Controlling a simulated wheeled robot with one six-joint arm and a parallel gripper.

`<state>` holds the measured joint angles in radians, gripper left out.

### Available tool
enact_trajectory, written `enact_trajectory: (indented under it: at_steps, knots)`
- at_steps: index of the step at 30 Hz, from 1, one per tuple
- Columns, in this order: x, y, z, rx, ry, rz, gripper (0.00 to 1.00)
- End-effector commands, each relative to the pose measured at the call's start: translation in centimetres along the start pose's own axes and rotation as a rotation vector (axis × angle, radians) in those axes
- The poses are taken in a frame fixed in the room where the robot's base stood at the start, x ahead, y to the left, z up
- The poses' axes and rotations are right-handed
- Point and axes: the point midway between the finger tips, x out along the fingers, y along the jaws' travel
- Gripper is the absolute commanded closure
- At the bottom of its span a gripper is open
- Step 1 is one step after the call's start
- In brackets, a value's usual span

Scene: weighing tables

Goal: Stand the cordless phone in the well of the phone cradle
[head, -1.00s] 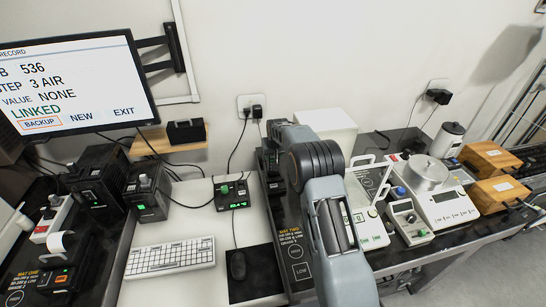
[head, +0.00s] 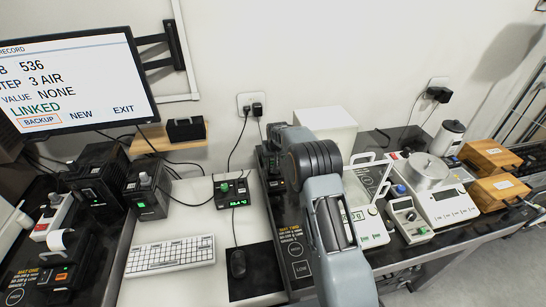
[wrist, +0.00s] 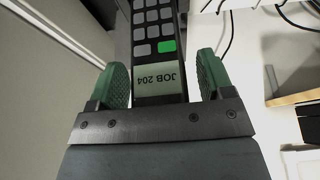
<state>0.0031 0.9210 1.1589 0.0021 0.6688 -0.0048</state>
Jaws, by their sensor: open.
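The cordless phone (wrist: 153,30) shows in the wrist view, dark with grey keys, one green key and a pale label reading "JOB 204" upside down. My gripper (wrist: 165,75) is open, its two green pads on either side of the phone's label end, with a gap at each side. In the head view my arm hides the gripper, and I cannot clearly make out the phone. A small black block on the wooden wall shelf, which looks like the phone cradle (head: 186,130), stands left of my arm; its well is not clear.
The wooden shelf (head: 152,143) is fixed to the wall, with cables hanging near it. A white box (head: 326,124) stands behind my arm. Scales, a steel pan (head: 425,168) and wooden boxes (head: 490,157) crowd the right table. A keyboard (head: 170,254) lies at front left.

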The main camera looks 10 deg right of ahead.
Motion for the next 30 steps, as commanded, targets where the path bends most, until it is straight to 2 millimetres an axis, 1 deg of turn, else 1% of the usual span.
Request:
enact_trajectory:
  at_steps: [5, 9, 11, 15, 21, 24, 30]
  knots:
    - [-0.2, 0.0, -0.1, 0.000, 0.000, 0.000, 0.26]
    - [-1.2, 0.0, -0.3, 0.000, 0.003, 0.000, 0.26]
    - [-2.2, 0.0, -0.3, 0.000, 0.004, 0.000, 0.26]
    - [-5.0, 0.0, -0.3, 0.000, 0.005, 0.000, 0.26]
    - [-8.8, 0.0, -0.2, 0.000, 0.003, 0.000, 0.26]
    - [-10.2, 0.0, -0.2, 0.000, 0.002, 0.000, 0.26]
    - [-12.2, 0.0, -0.1, 0.000, 0.001, 0.000, 0.26]
